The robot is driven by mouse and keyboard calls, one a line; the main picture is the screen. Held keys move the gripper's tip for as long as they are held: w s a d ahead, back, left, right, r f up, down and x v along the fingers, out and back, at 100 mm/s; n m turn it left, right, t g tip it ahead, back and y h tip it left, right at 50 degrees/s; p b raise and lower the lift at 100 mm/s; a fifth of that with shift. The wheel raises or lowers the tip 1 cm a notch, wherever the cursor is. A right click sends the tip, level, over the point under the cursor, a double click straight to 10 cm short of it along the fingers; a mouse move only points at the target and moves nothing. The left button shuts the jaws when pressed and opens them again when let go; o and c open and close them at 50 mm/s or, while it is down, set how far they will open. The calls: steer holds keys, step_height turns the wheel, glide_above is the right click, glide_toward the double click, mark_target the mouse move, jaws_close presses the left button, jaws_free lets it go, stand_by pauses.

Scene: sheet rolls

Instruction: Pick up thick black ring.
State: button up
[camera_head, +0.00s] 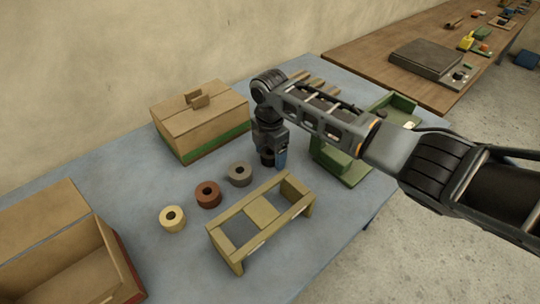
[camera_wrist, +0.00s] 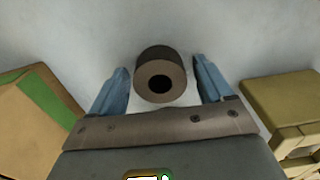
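The thick black ring (camera_wrist: 160,66) shows in the wrist view as a dark, thick-walled roll with a round hole facing the camera. It lies between the two blue fingers of my gripper (camera_wrist: 160,70), with a gap on each side. My gripper is open, and neither finger visibly touches the ring. In the head view my gripper (camera_head: 273,160) points down over the table, beyond the grey roll. The ring is mostly or wholly hidden by my gripper there; I cannot tell its height relative to the fingertips.
A grey roll (camera_head: 240,174), a red-brown roll (camera_head: 208,195) and a yellow roll (camera_head: 172,219) stand in a row on the blue-grey table (camera_head: 110,190). A wooden stand (camera_head: 243,259), a cardboard box (camera_head: 200,135) with a green band and a green holder (camera_head: 340,163) are nearby.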

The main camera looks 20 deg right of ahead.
steer(key=c, duration=1)
